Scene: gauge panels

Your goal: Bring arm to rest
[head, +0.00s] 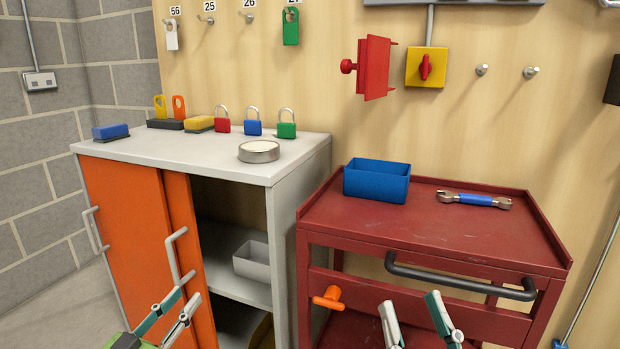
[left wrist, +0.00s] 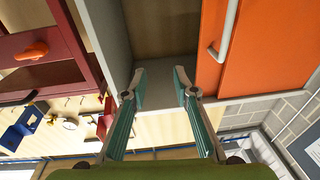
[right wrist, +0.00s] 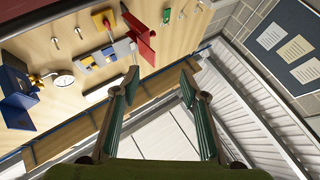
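My left gripper (head: 176,312) is at the bottom of the head view, in front of the orange cabinet door (head: 130,235). Its two fingers stand apart with nothing between them, as the left wrist view (left wrist: 160,88) also shows. My right gripper (head: 415,318) is at the bottom of the head view, in front of the red cart (head: 440,255). Its fingers are apart and empty in the right wrist view (right wrist: 158,82). Neither gripper visibly touches anything. The arms behind the grippers are mostly out of the head view.
The grey cabinet top (head: 215,160) holds padlocks, a round tin (head: 259,151) and sponges. Its right half is open, with a grey bin (head: 251,260) inside. The cart carries a blue bin (head: 376,180) and a wrench (head: 475,200). A black handle (head: 460,280) and an orange valve (head: 328,298) face me.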

